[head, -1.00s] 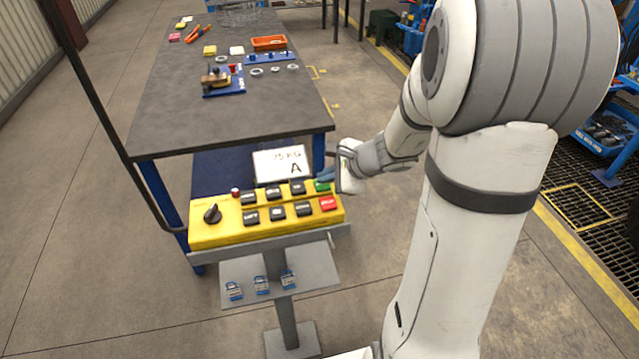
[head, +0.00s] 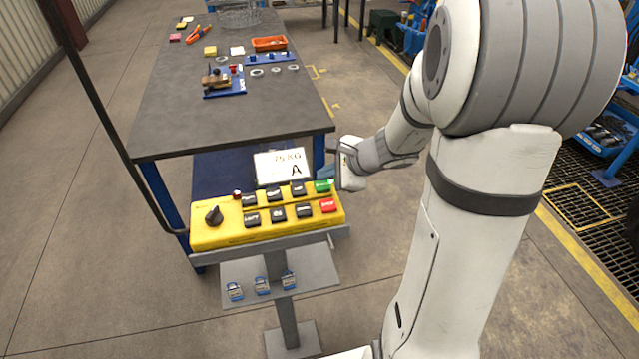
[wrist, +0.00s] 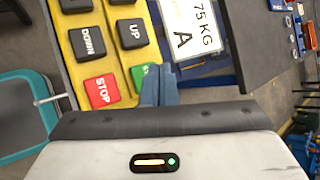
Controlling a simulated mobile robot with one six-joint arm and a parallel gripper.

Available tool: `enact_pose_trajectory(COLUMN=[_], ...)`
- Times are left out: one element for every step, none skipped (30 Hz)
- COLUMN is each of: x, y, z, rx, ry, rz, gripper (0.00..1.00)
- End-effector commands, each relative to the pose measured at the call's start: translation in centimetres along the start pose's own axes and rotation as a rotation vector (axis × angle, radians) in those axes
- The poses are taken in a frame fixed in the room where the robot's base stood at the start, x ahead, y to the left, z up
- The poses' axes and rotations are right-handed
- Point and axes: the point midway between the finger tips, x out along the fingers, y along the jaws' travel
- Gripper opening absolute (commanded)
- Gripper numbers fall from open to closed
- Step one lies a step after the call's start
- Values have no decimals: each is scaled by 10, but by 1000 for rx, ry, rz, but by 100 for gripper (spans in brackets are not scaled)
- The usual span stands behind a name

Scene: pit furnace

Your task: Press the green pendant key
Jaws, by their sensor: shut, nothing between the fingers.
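The yellow pendant (head: 215,237) lies on a grey stand, with black keys, a red STOP key (head: 328,205) and the green key (head: 323,186) at its far right corner. The wrist view shows the green key (wrist: 138,76) partly hidden beside the blue fingertips. My gripper (wrist: 159,72) is shut and empty. In the head view it is just right of and beyond the green key, near the pendant's corner. I cannot tell whether the fingertips touch the key.
A white card reading "75 KG A" (head: 282,166) stands behind the pendant, close to my fingers. A workbench (head: 220,125) with small parts is behind it. A low shelf (head: 317,280) with several padlocks is below. Floor is clear at left.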

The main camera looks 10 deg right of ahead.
Motion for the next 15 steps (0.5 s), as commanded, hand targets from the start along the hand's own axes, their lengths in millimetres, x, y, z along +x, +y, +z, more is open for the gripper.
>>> enact_pose_trajectory(x=[0,0,-1,-1,-2,-4,-6,-8,-11,-13,-16,-19,-21,-23,-26], y=[0,0,0,-1,-2,-3,-5,-6,-8,-10,-12,-14,-15,-17,-19], z=[0,0,0,1,2,3,4,6,8,10,11,13,15,16,18], rx=[0,0,0,0,0,0,-1,-1,-1,-1,-1,-1,-1,-1,-1], ry=[0,0,0,0,0,0,0,0,0,0,0,0,0,0,0], rz=[0,0,0,-1,-1,-1,-1,-1,-2,-2,-2,-2,-1,-1,-1], gripper=[0,0,0,0,0,0,0,0,0,0,0,0,0,0,0])
